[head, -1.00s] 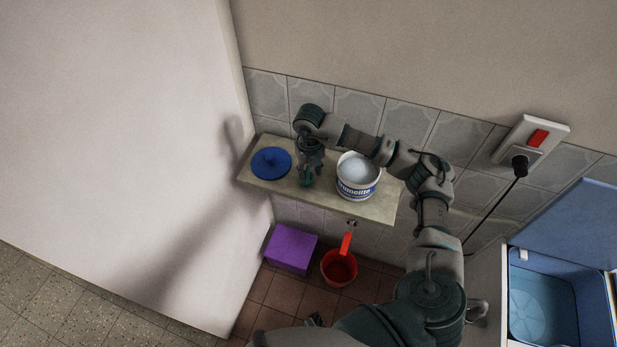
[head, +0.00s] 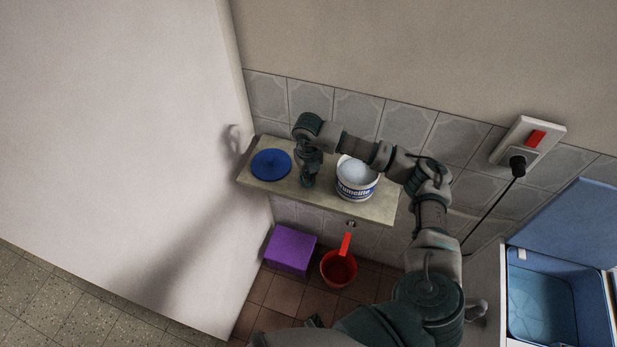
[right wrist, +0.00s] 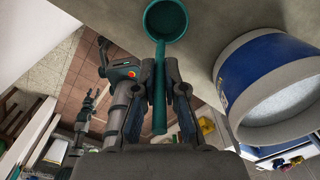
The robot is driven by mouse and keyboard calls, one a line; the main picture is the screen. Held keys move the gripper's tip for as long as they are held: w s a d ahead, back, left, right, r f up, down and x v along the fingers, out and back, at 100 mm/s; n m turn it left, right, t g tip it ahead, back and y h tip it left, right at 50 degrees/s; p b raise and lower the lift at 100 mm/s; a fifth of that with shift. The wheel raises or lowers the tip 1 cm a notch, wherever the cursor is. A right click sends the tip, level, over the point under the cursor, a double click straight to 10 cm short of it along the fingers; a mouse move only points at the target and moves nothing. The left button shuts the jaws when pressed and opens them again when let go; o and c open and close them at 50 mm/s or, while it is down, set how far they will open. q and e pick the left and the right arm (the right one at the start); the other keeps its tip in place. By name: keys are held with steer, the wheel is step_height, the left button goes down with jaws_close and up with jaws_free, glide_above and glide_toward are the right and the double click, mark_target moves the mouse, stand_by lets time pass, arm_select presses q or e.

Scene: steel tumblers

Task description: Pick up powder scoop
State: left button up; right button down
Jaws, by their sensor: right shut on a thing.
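The powder scoop (right wrist: 160,80) is teal, with a round cup and a straight handle, in the right wrist view. My right gripper (right wrist: 165,88) is shut on its handle, with the cup sticking out beyond the fingertips. In the head view my right gripper (head: 310,183) points down over the shelf, between the blue lid and the tub; the scoop is hard to make out there. The white and blue tub (head: 356,190) is open, with white powder inside. It also shows in the right wrist view (right wrist: 262,75), to the right of the scoop.
A blue round lid (head: 271,164) lies on the left of the narrow shelf (head: 372,209), against the tiled wall. Below are a purple box (head: 291,249) and a red dipper (head: 339,268). A socket with a plug (head: 517,164) is on the wall at right.

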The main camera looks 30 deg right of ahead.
steer(key=shift+w+a+r, duration=0.1)
steer(key=shift+a+r, duration=0.05)
steer(key=shift+r, duration=0.4)
step_height(320, 180, up, 2)
steer(key=shift+r+b, duration=0.1)
steer(key=shift+b, duration=0.25)
steer(key=s+a+r+b, duration=0.1)
steer(key=s+a+b, duration=0.1)
steer(key=s+a, duration=0.8)
steer(key=shift+s+a+r, duration=0.35)
steer(key=shift+s+a, duration=0.05)
steer(key=shift+s, duration=0.6)
